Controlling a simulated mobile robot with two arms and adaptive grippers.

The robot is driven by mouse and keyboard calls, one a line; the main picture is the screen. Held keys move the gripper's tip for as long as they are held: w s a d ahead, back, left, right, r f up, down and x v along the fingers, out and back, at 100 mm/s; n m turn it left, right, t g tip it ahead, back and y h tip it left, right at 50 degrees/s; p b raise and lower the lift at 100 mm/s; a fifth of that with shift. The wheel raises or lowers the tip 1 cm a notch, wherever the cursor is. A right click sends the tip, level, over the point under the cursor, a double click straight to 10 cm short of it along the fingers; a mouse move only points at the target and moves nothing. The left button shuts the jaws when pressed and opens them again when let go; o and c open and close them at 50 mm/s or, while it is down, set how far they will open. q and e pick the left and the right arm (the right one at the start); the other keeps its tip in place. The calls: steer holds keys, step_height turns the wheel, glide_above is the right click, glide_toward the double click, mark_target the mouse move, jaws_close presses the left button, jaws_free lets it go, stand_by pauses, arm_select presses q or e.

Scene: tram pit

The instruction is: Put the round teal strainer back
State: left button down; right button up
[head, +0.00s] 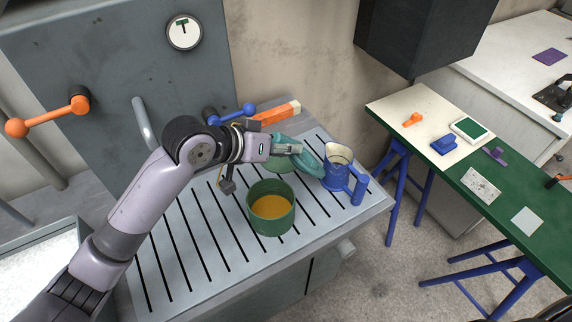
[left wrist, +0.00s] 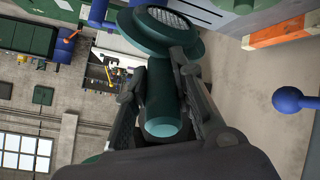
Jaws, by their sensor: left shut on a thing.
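My left gripper (head: 290,149) is shut on the handle of the round teal strainer (head: 309,163), which it holds tilted above the slatted grey counter. In the left wrist view the strainer's handle (left wrist: 162,95) lies between the fingers, and its round head with mesh shows at the top. In the head view the strainer is just left of a blue jug (head: 337,178) and behind and right of a green pot (head: 261,219) with yellow-orange contents. A flat teal-green shape (head: 279,164) shows below the gripper, partly hidden. My right gripper is not in view.
An orange block (head: 277,113) with a pale end lies at the counter's back. A blue lever (head: 232,116) and an orange lever (head: 48,117) stick out from the grey panel. The slatted counter (head: 200,255) is clear at front left. A green-and-cream table (head: 510,208) stands right.

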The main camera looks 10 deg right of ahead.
arm_select(q)
step_height(320, 180, down, 7)
steer(key=shift+p, duration=0.3)
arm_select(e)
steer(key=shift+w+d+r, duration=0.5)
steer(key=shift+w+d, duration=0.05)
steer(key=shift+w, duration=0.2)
arm_select(q)
steer(key=shift+f, duration=0.15)
steer(key=c, duration=1.5)
jaws_free()
steer(key=shift+o, duration=0.7)
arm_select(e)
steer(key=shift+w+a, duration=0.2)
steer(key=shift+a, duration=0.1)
